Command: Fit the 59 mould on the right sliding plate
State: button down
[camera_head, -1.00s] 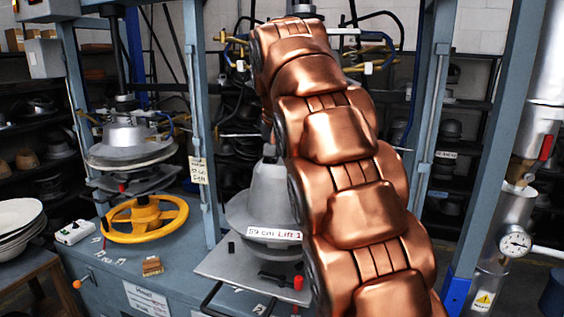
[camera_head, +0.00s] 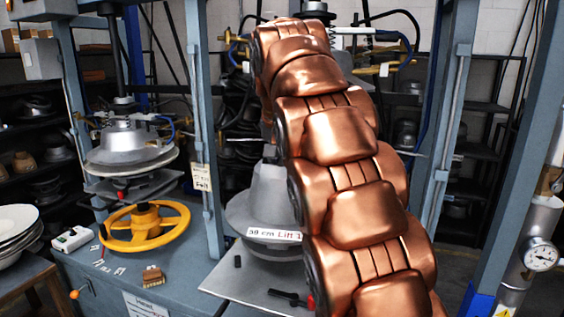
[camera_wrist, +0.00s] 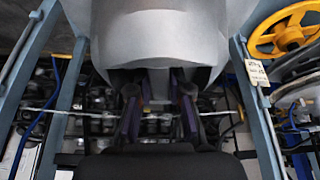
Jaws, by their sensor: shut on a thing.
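The 59 mould (camera_head: 262,197) is a grey metal cone shape with a wide flange and a label reading 59 cm in the head view. My copper arm covers its right side. The right sliding plate (camera_head: 232,282) is a flat grey plate below it. I cannot tell if the mould touches it. A black handle lies on the plate, with a red knob partly behind my arm. In the wrist view the mould's grey body (camera_wrist: 165,45) fills the top middle, and my gripper (camera_wrist: 158,92) is shut on its lower edge. In the head view my gripper is hidden behind the arm.
The left press holds another grey mould (camera_head: 130,145) above a yellow handwheel (camera_head: 145,226). Blue-grey posts (camera_head: 200,130) and (camera_head: 445,130) flank the right press. A pipe with a gauge (camera_head: 541,257) stands at the right.

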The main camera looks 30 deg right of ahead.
jog(key=shift+f, duration=0.2)
jog(key=shift+s+f+b, duration=0.1)
jog(key=shift+f+b, duration=0.75)
jog(key=shift+f, duration=0.5)
dwell(0.4)
jog(key=shift+f+b, duration=0.95)
jog(key=shift+f, duration=0.3)
jog(key=shift+f+b, duration=0.55)
jog(key=shift+f, duration=0.1)
dwell(0.7)
jog(key=c, duration=1)
grip_release()
jog(key=shift+a, duration=0.1)
jog(key=shift+f, duration=0.1)
